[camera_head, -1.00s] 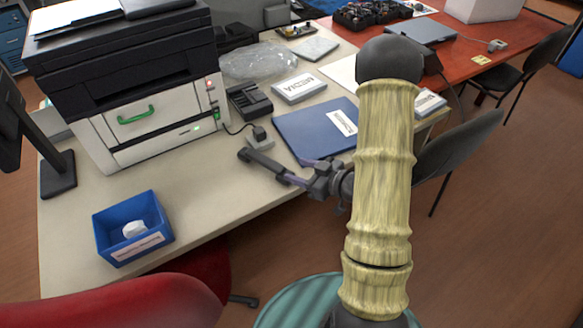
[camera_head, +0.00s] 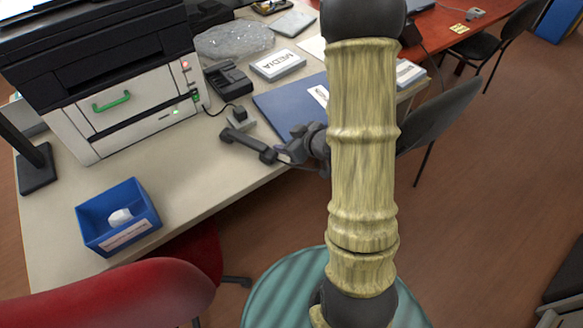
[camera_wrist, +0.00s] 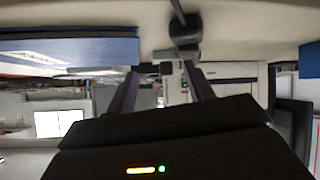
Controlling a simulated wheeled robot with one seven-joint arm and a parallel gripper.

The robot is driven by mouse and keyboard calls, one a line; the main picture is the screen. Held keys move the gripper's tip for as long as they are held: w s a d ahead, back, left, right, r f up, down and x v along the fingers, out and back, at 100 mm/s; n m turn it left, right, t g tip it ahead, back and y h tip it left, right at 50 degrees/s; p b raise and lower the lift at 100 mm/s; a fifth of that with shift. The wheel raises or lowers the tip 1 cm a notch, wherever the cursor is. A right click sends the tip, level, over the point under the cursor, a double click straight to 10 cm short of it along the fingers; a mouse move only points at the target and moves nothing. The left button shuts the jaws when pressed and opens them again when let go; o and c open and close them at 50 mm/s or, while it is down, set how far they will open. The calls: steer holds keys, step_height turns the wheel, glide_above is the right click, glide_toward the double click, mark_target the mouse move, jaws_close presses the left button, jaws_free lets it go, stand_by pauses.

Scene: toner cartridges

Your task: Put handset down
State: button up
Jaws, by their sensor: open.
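The dark handset (camera_head: 247,145) shows over the front part of the beige table, beside a small grey block with a cord (camera_head: 240,117). I cannot tell whether it rests on the table top. My gripper (camera_head: 277,152) is at the handset's right end, very close to it. In the wrist view my two fingers (camera_wrist: 162,90) stand apart with a clear gap between them. A dark piece with a thin bar (camera_wrist: 186,36) shows beyond the fingertips in the inverted wrist view, perhaps part of the handset. Contact between fingers and handset is hidden.
A blue binder (camera_head: 283,108) lies behind my gripper. A black cradle (camera_head: 227,78) and printer (camera_head: 130,112) stand farther back. A blue bin (camera_head: 117,217) is at front left. A red chair (camera_head: 120,292) and dark chair (camera_head: 438,115) flank the table. Bare table lies left of the handset.

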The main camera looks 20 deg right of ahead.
steer(key=s+a+r+m+g+h, duration=0.2)
steer(key=s+r+m+g, duration=0.1)
steer(key=s, duration=0.4)
steer(key=s+a+r+m+g+h, duration=0.2)
steer(key=s+r+m+g, duration=0.1)
steer(key=s, duration=0.5)
steer(key=shift+a+r+g, duration=0.35)
steer(key=shift+r+g, duration=0.1)
steer(key=shift+g, duration=0.25)
steer(key=shift+c, duration=0.2)
steer(key=c, duration=0.3)
steer(key=shift+w+d, duration=0.1)
steer(key=shift+d, duration=0.05)
